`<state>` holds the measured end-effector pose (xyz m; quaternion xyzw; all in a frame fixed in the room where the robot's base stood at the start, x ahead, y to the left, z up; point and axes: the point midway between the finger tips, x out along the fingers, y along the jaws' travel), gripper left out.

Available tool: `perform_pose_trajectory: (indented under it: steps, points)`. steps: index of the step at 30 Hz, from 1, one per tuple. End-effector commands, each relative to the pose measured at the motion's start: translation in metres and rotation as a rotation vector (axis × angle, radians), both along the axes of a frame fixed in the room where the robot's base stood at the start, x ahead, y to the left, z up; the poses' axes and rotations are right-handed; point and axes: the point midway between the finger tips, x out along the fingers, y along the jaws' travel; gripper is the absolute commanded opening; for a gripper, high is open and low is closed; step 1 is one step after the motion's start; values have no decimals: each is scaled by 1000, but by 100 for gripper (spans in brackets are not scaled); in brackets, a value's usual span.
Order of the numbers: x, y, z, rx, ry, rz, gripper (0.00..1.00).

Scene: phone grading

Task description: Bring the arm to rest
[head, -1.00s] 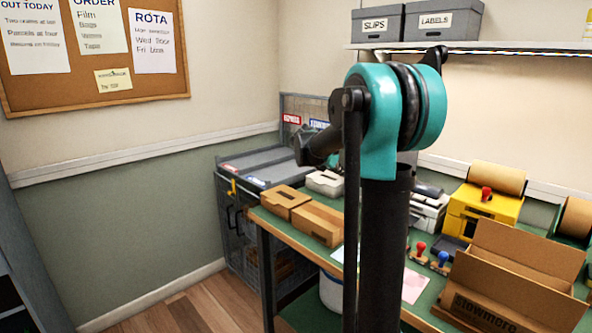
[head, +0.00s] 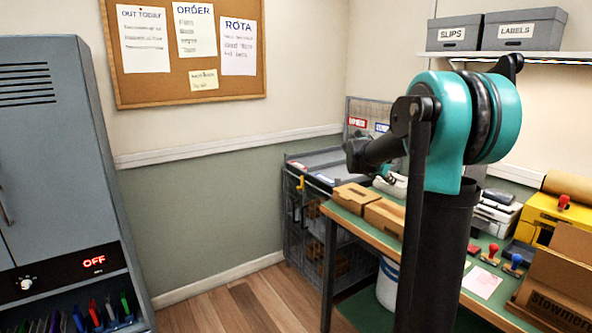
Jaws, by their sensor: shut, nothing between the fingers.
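My arm (head: 445,130) stands in the right half of the head view, with a dark upright column, a teal joint at the top and a dark link pointing left and away. I cannot make out my gripper or its fingers in this view. The arm hides part of the green-topped bench (head: 345,217) behind it. No held thing shows.
A wire cage cart (head: 305,215) stands in the corner. Cardboard boxes (head: 385,216), stamps (head: 513,264) and a yellow machine (head: 548,222) are on the bench. Wooden floor (head: 235,300) is clear.

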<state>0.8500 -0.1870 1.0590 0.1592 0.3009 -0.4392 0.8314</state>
Motion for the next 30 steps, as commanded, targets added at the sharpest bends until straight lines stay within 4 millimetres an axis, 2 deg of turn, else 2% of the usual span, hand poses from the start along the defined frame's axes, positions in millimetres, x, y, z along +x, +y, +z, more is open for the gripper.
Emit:
perform_pose_trajectory:
  steps: [10,17,23,26,30]
  points:
    - [-29,8,-19,132,-92,-110,0]
    - [-65,20,-43,294,-198,-256,0]
    - [-115,38,-76,509,-329,-472,0]
    - [-153,52,-100,662,-413,-646,0]
    - [-215,77,-140,895,-529,-952,0]
